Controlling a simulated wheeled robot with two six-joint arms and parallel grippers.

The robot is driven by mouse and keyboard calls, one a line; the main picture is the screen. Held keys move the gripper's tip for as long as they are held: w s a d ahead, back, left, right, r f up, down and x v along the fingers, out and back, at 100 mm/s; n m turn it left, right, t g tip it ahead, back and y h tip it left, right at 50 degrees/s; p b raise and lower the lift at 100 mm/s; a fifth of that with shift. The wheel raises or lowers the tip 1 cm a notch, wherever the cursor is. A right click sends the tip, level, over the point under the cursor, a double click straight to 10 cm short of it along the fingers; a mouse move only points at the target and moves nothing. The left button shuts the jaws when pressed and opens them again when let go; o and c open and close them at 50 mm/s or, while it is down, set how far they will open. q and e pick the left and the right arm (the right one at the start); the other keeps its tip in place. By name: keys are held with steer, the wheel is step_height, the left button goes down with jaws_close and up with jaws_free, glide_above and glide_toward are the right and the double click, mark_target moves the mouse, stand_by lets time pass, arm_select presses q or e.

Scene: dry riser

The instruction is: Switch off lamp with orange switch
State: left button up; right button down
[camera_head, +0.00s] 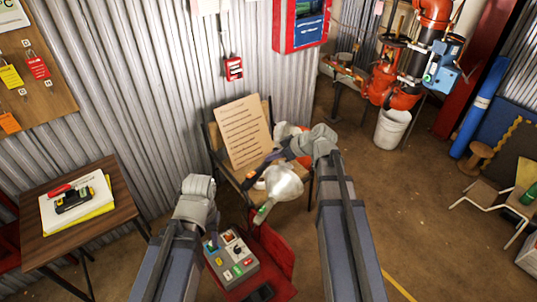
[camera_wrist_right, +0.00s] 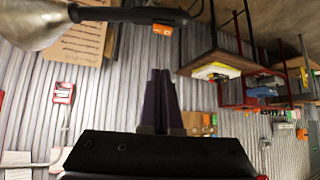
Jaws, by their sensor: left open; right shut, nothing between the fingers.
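The lamp has a silver, bowl-like shade (camera_head: 283,182) in front of the chair in the head view. In the right wrist view the shade (camera_wrist_right: 35,22) joins a black handle (camera_wrist_right: 120,15) with an orange switch (camera_wrist_right: 162,29) near its end. My right gripper (camera_head: 258,172) reaches in from the right beside the shade. In the right wrist view its dark fingers (camera_wrist_right: 160,88) are shut and empty, apart from the switch in the picture. My left gripper (camera_head: 207,226) is open, near the grey switch box; its fingers are hard to make out.
A grey control box (camera_head: 238,265) with coloured buttons stands below, by a red panel (camera_head: 274,251). A wooden chair (camera_head: 222,165) holds a printed board (camera_head: 243,131). A side table (camera_head: 100,225) stands left.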

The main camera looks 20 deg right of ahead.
steer(key=shift+w+d+m+g+y, duration=0.4)
steer(key=shift+w+d+g+y, duration=0.1)
steer(key=shift+g, duration=0.1)
steer(key=shift+r, duration=0.1)
steer(key=b, duration=0.9)
glide_above(251, 174)
steer(key=s+d, duration=0.1)
steer(key=d, duration=0.1)
step_height(251, 174, down, 9)
steer(key=shift+s+a+f+b, duration=0.15)
steer(key=shift+a+f+b, duration=0.05)
steer(key=shift+f+b, duration=0.3)
steer(key=shift+s+a+f+b, duration=0.1)
steer(key=shift+a+f+b, duration=0.05)
steer(key=shift+f+b, duration=0.3)
